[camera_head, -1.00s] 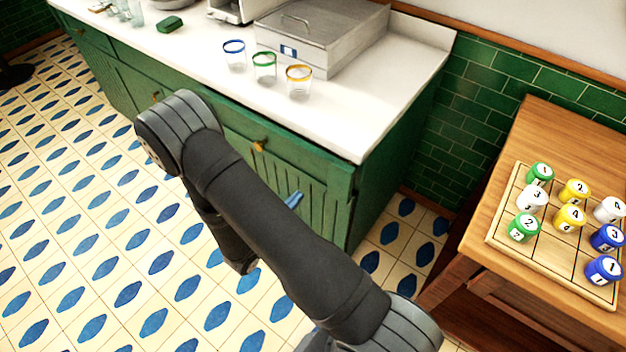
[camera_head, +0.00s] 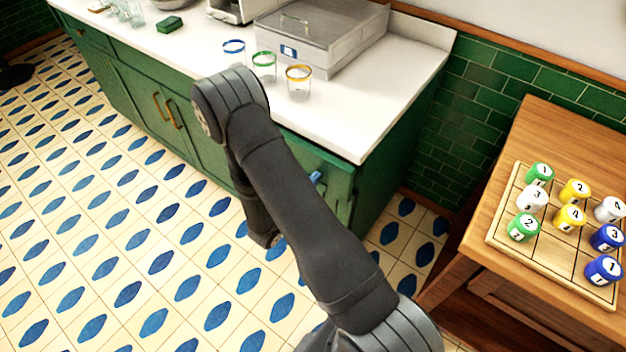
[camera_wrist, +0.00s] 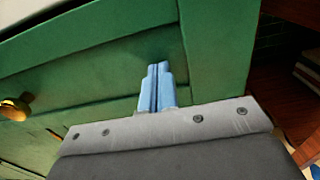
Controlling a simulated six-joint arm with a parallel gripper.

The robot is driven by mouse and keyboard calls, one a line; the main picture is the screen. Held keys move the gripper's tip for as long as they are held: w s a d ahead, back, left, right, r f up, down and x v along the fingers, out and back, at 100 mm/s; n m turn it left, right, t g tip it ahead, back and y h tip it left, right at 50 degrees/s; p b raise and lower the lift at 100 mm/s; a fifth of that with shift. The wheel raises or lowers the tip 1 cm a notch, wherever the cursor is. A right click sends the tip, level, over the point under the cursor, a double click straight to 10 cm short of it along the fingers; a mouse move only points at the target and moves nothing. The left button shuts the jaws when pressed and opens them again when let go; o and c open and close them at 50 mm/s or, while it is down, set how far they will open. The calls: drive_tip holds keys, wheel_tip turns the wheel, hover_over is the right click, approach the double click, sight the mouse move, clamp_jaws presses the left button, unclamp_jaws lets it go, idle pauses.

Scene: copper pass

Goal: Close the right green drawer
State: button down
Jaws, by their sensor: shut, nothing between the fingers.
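The right green drawer (camera_head: 335,173) is at the right end of the green cabinet, under the white counter. My arm hides most of its front in the head view. In the wrist view its green front (camera_wrist: 105,70) fills the middle, with a round brass knob (camera_wrist: 14,108) at the left. My gripper (camera_wrist: 157,66) is shut and empty, its blue fingers pointing at the drawer front, right of the knob. The fingertips are at or very near the front; contact is unclear. The blue fingers also show in the head view (camera_head: 315,177). I cannot tell whether the drawer is flush.
Three glasses with blue (camera_head: 234,48), green (camera_head: 264,62) and yellow (camera_head: 299,78) rims stand on the counter (camera_head: 350,125), beside a metal box (camera_head: 325,40). A wooden table (camera_head: 550,125) with a board of numbered pieces is at the right. The tiled floor (camera_head: 120,240) at left is clear.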

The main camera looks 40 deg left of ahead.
sight(322, 170)
drive_tip(key=w, duration=0.4)
drive_tip(key=shift+w, duration=0.15)
drive_tip(key=shift+w+r, duration=0.1)
drive_tip(key=shift+w, duration=0.2)
drive_tip(key=s, duration=1.4)
drive_tip(key=shift+s, duration=0.3)
drive_tip(key=w, duration=1.4)
drive_tip(key=shift+w, duration=0.1)
